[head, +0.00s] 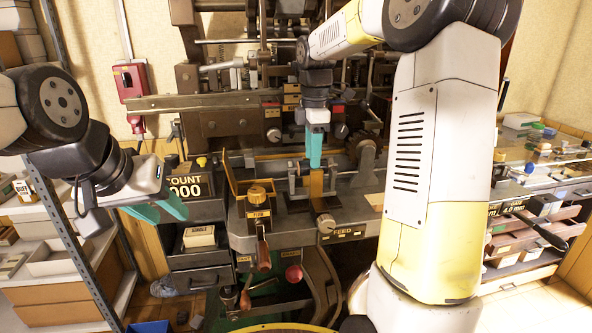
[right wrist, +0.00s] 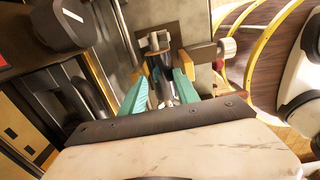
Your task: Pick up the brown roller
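My right gripper (head: 314,164) points straight down over the middle of the press bed, its teal fingers seen edge-on in the head view. In the right wrist view its fingers (right wrist: 160,92) stand apart. A dark, brownish cylinder (right wrist: 159,70) shows between and beyond them, and I see no grip on it. In the head view an orange-brown piece (head: 316,184) is just below the fingertips. I cannot tell for sure whether either is the brown roller. My left gripper (head: 168,211) hangs at the left, its teal fingers apart and empty, clear of the press.
Shelves with boxes stand at the far left, a bench with trays (head: 510,248) at the right. My right arm hides part of the press.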

